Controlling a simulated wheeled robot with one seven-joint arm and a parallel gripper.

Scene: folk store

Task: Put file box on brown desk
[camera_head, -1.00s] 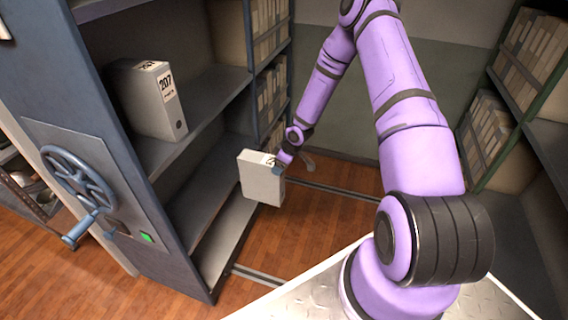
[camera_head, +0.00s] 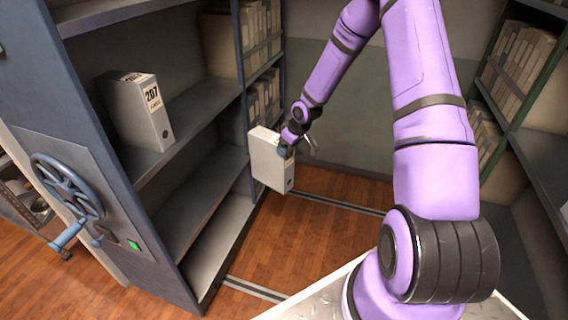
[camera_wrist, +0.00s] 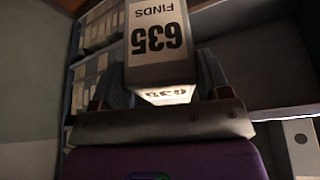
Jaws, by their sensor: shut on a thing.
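A light grey file box (camera_head: 268,160) hangs in the air in front of the blue-grey shelf unit, above the wood floor. In the wrist view the file box (camera_wrist: 157,45) carries a white label with "635" and "FINDS", upside down in the picture. My gripper (camera_head: 288,150) is shut on it at its upper right part in the head view. In the wrist view my gripper (camera_wrist: 160,95) has one finger on each side of the box. No brown desk is in view.
Another file box, labelled 207 (camera_head: 137,110), stands on the left shelf unit (camera_head: 205,150). A handwheel (camera_head: 68,190) juts from the unit's end panel. Shelves of files (camera_head: 515,65) stand at right. The wood floor (camera_head: 320,225) between has rails (camera_head: 340,203) and free room.

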